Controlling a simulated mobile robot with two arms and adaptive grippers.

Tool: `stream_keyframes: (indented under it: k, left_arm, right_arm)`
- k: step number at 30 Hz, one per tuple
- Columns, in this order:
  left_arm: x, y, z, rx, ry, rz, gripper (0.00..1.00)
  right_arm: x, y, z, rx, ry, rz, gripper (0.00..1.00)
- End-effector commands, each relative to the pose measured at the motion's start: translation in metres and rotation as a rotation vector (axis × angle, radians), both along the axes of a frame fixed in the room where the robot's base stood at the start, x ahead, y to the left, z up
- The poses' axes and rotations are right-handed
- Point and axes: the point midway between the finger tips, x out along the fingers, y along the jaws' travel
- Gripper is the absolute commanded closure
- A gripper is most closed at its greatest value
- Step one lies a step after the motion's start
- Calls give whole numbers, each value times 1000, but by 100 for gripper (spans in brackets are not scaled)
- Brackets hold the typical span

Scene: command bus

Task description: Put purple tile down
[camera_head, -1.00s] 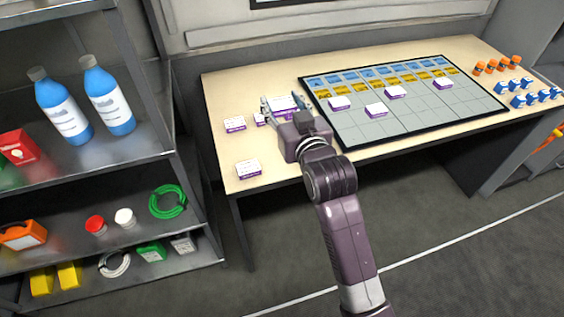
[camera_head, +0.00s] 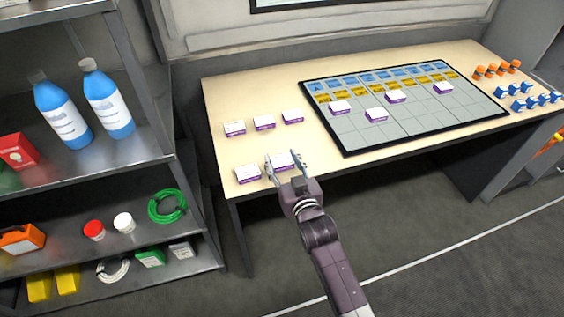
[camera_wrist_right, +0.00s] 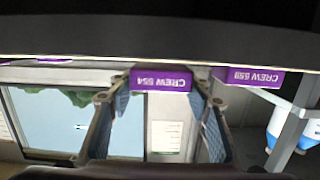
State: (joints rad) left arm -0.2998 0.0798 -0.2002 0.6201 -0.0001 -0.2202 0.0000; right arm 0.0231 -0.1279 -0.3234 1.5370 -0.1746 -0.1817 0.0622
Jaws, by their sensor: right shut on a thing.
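My right gripper (camera_head: 283,161) is shut on a white-topped purple tile (camera_head: 281,160) near the desk's front left edge. In the right wrist view the held purple tile (camera_wrist_right: 160,80) reads "CREW 554" and sits between the two fingers (camera_wrist_right: 160,105). I cannot tell if it touches the desk. Another purple tile (camera_head: 248,174) lies just left of it; it reads "CREW 550" in the right wrist view (camera_wrist_right: 250,77). Three more purple tiles lie in a row behind, left (camera_head: 235,129), middle (camera_head: 264,122) and right (camera_head: 293,117). My left gripper is not in view.
A black-framed grid board (camera_head: 400,128) covers the desk's middle, with several purple tiles on it. Orange pieces (camera_head: 497,69) and blue pieces (camera_head: 530,98) stand at the right. A shelf (camera_head: 125,160) with bottles stands left. The bare desk (camera_head: 263,148) shows between the tile rows.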

Motion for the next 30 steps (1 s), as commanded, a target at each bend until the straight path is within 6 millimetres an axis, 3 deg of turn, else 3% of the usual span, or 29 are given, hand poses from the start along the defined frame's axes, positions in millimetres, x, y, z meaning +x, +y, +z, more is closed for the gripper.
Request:
stream_keyframes:
  k: [14,15,19,30]
  left_arm:
    - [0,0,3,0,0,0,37]
    - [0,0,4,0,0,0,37]
    - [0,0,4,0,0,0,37]
    - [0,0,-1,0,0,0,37]
  right_arm:
    - [0,0,-11,0,-3,0,79]
    - [0,0,-11,0,-3,0,51]
    - [0,0,-11,1,-3,0,37]
    - [0,0,-14,0,-3,0,37]
